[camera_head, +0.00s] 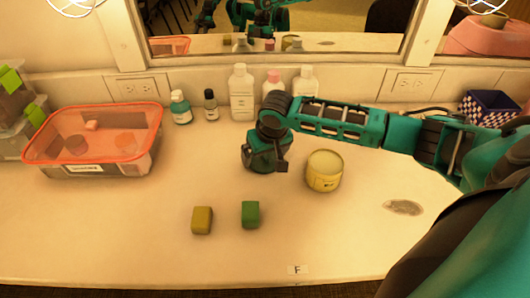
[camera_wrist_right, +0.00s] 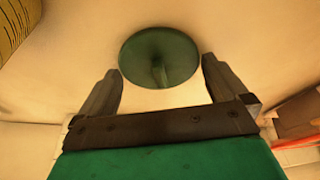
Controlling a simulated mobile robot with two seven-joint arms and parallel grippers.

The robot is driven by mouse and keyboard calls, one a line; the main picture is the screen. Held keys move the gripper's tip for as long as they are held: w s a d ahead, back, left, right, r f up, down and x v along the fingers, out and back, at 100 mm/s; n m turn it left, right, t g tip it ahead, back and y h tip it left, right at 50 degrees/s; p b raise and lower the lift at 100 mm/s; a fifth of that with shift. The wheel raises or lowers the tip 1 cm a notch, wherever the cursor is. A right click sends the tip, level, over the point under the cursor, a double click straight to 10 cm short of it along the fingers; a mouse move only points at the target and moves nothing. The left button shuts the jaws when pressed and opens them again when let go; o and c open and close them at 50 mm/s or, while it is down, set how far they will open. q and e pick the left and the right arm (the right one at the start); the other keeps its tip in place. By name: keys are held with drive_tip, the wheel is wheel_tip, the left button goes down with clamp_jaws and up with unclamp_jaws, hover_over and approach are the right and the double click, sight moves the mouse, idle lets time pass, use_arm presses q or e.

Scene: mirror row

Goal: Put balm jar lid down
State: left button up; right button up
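The balm jar lid (camera_wrist_right: 145,50) is a round dark green disc with a small knob. In the right wrist view it lies on the pale counter just past my right fingertips, and the fingers stand apart on either side without visible contact. My right gripper (camera_wrist_right: 162,88) is open and empty. In the head view the right gripper (camera_head: 265,165) points down at the counter and hides the lid. The yellow balm jar (camera_head: 324,172) stands just right of it. Its ribbed side shows at the top left of the wrist view (camera_wrist_right: 14,28). My left gripper is not in view.
A yellow block (camera_head: 202,220) and a green block (camera_head: 250,214) lie in front. A red-rimmed container (camera_head: 150,142) is at left. Several bottles, including a white one (camera_head: 242,95), line the back wall. A round inset (camera_head: 403,208) is at right. The front middle is mostly clear.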

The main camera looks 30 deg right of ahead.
sight(270, 169)
drive_tip(key=p+v, duration=0.2)
drive_tip(key=v, duration=1)
drive_tip(key=shift+r, duration=0.1)
